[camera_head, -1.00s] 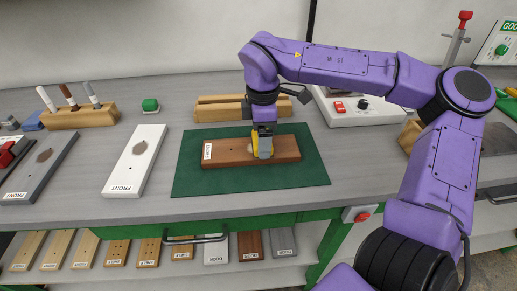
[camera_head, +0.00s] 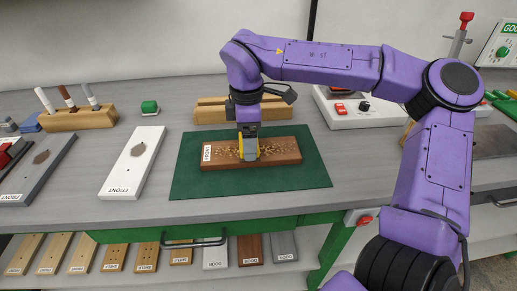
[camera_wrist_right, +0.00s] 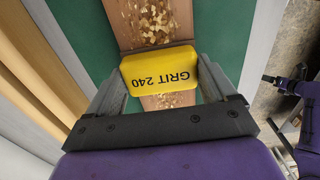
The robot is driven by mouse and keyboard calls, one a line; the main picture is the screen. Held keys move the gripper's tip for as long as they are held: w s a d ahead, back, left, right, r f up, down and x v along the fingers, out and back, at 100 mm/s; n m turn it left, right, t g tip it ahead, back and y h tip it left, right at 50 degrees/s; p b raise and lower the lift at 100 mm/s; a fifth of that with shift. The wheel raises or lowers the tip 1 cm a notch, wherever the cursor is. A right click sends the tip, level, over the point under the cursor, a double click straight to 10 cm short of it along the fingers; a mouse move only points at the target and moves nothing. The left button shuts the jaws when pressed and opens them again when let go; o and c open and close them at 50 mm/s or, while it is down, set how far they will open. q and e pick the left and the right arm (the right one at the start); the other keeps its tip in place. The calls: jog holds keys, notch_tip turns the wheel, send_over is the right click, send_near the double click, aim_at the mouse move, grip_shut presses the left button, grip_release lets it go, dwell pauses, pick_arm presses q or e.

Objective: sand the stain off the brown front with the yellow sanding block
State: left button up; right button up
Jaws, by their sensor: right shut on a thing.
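The brown front (camera_head: 287,152) lies flat on the green mat (camera_head: 185,182), its "FRONT" label at the left end. Pale sanding dust is scattered along its face on both sides of the block. No stain shows on the visible part. My right gripper (camera_head: 248,148) is shut on the yellow sanding block (camera_head: 249,157) and holds it down at the front's middle. In the right wrist view the block (camera_wrist_right: 160,76) reads "GRIT 240" and sits between both fingers, over the front (camera_wrist_right: 150,22). My left gripper is not in view.
A white front (camera_head: 125,175) and a grey front (camera_head: 30,170), each with a brownish stain, lie to the left. A wooden rack (camera_head: 211,111) stands behind the mat.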

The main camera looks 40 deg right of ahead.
jog(key=shift+r+p, duration=2.1)
jog(key=shift+r, duration=1.4)
